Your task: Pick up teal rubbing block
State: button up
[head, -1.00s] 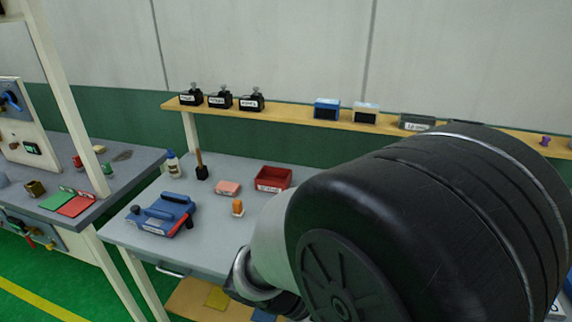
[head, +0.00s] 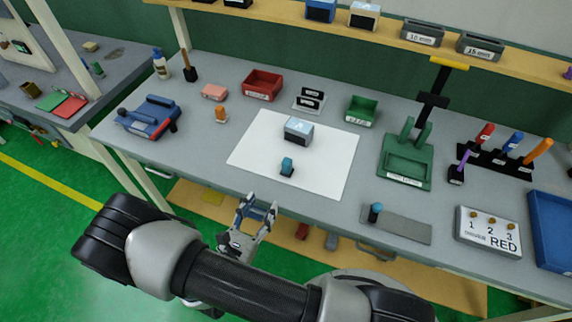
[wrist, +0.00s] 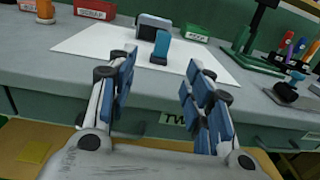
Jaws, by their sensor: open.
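A small teal block (head: 287,167) stands on a white sheet (head: 257,148) in the middle of the grey workbench. It also shows in the wrist view (wrist: 161,47), ahead of my gripper and between its fingers in the picture. My gripper (head: 260,206) is open and empty, in front of the bench's front edge and apart from the block. In the wrist view its two blue-padded fingers (wrist: 162,64) are spread wide. A second teal-topped piece (head: 375,212) stands on a grey plate to the right.
A blue-grey box (head: 299,131) stands just behind the teal block. A red bin (head: 262,84), a green bin (head: 362,110) and a green holder (head: 407,163) stand around the sheet. A blue tool (head: 150,117) lies at left.

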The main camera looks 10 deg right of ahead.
jog(key=b, duration=0.1)
send_near(285, 167)
jog(key=x, duration=0.4)
jog(key=shift+w+f, duration=0.1)
jog(key=shift+w, duration=0.3)
jog(key=x, duration=0.2)
jog(key=b+x, duration=0.1)
jog(key=x, duration=0.1)
jog(key=shift+d, duration=0.4)
jog(key=shift+w+d, duration=0.2)
jog(key=shift+w, duration=0.15)
jog(key=shift+c, duration=0.6)
grip_shut()
